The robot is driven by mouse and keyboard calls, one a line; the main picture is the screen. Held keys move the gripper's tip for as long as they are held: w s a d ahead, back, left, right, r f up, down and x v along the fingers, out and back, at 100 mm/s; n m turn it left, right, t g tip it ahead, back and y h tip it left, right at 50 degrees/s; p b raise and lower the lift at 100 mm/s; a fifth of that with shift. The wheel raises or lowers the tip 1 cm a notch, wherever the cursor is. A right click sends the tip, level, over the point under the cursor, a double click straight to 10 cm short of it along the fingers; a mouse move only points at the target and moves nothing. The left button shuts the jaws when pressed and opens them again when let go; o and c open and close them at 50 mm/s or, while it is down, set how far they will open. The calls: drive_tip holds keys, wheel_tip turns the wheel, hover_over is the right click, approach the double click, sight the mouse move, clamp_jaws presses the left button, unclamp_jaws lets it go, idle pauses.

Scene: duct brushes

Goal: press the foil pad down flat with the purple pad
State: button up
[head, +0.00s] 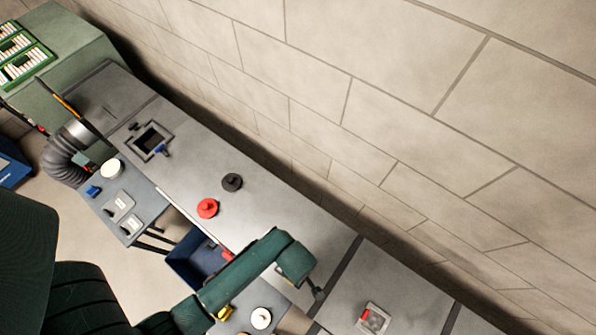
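I cannot make out a purple pad in the head view. A small silver square piece (385,323) lies on the grey surface at the lower right, with a red item (366,317) on it; I cannot tell whether it is the foil pad. My green arm reaches in from the bottom left. My gripper (317,293) is at its end, above the grey surface near a dark seam, to the left of the silver piece and apart from it. The gripper is small and dark here, so its fingers and anything between them cannot be made out.
A red knobbed disc (207,208) and a black one (232,182) sit mid-surface. A framed square opening (150,140) is farther up-left. A blue bin (190,265), a white disc (261,318) and a yellow item (224,312) are near my arm. A block wall runs along the right.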

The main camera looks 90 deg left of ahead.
drive_tip(key=shift+f, duration=0.6)
idle(2.3)
wheel_tip(320, 180, up, 3)
drive_tip(key=p, duration=0.3)
drive_tip(key=shift+f, duration=0.15)
drive_tip(key=shift+r, duration=2.25)
drive_tip(key=shift+w+a+f+b, duration=0.1)
drive_tip(key=shift+a+f+b, duration=0.1)
drive_tip(key=shift+f+b, duration=0.65)
drive_tip(key=shift+w+a+f+b, duration=0.15)
drive_tip(key=shift+f+b, duration=0.3)
drive_tip(key=shift+f, duration=0.7)
drive_tip(key=shift+w+a+f+b, duration=0.1)
drive_tip(key=shift+a+f+b, duration=0.1)
drive_tip(key=shift+f+b, duration=0.65)
drive_tip(key=shift+f, duration=0.1)
drive_tip(key=shift+f, duration=0.65)
